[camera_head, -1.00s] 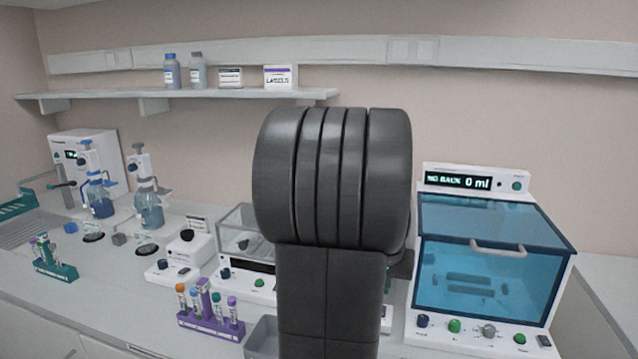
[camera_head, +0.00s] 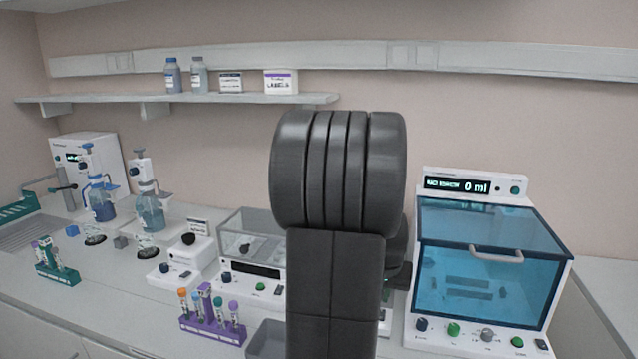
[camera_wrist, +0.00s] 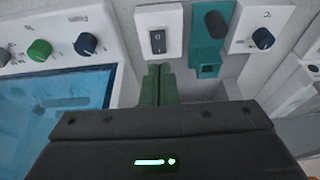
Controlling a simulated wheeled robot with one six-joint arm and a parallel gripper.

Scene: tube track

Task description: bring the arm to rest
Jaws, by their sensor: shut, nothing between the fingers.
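My gripper (camera_wrist: 158,86) shows in the wrist view as two green fingers, shut together with nothing between them, beyond its dark body. It points toward a gap between instrument fronts, below a white panel with a black rocker switch (camera_wrist: 158,41). A teal part with a dark knob (camera_wrist: 213,24) stands just right of the fingers. In the head view my dark arm stands upright in the middle and hides the gripper and part of the bench behind it.
A blue-lidded machine (camera_head: 490,225), lid down, stands right of my arm; it also shows in the wrist view (camera_wrist: 60,105). Left are a clear-topped balance (camera_head: 252,238), a purple tube rack (camera_head: 212,327), a green tube rack (camera_head: 58,272) and bottle dispensers. A grey bin (camera_head: 266,340) sits close beside my arm.

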